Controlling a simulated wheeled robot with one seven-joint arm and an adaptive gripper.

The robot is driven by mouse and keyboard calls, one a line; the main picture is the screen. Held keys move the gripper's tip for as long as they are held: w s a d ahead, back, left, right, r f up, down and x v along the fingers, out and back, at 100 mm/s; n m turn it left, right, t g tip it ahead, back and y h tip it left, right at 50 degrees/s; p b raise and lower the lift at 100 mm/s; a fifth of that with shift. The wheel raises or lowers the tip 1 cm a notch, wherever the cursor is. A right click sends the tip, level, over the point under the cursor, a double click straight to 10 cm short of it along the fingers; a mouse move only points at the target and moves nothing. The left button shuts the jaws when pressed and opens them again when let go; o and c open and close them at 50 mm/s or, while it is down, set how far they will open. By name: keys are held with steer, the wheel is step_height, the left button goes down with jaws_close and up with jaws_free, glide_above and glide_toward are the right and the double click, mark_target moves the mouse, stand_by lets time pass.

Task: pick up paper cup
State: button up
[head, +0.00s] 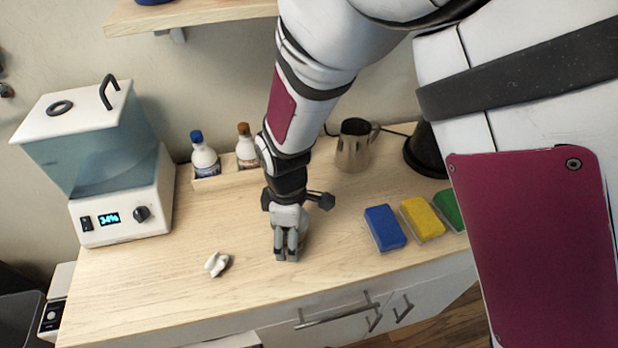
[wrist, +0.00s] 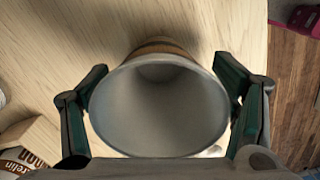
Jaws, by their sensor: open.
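The paper cup (wrist: 158,108) shows in the wrist view with its pale grey rim and open mouth facing the camera and a brown outer wall behind. It stands on the wooden counter between the two fingers of my gripper (wrist: 162,68). The fingers are open, one on each side of the cup. The left finger lies very close to the rim; I cannot tell whether it touches. In the head view my gripper (head: 287,246) points down at the counter and hides nearly all of the cup.
A crumpled white piece (head: 217,264) lies left of my gripper. Blue (head: 384,228) and yellow (head: 422,218) sponges lie to the right. Two bottles (head: 205,158) in a wooden holder, a metal pitcher (head: 354,146) and a tank machine (head: 122,205) stand further back. The counter's front edge is close.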

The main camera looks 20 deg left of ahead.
steer(key=c, duration=0.7)
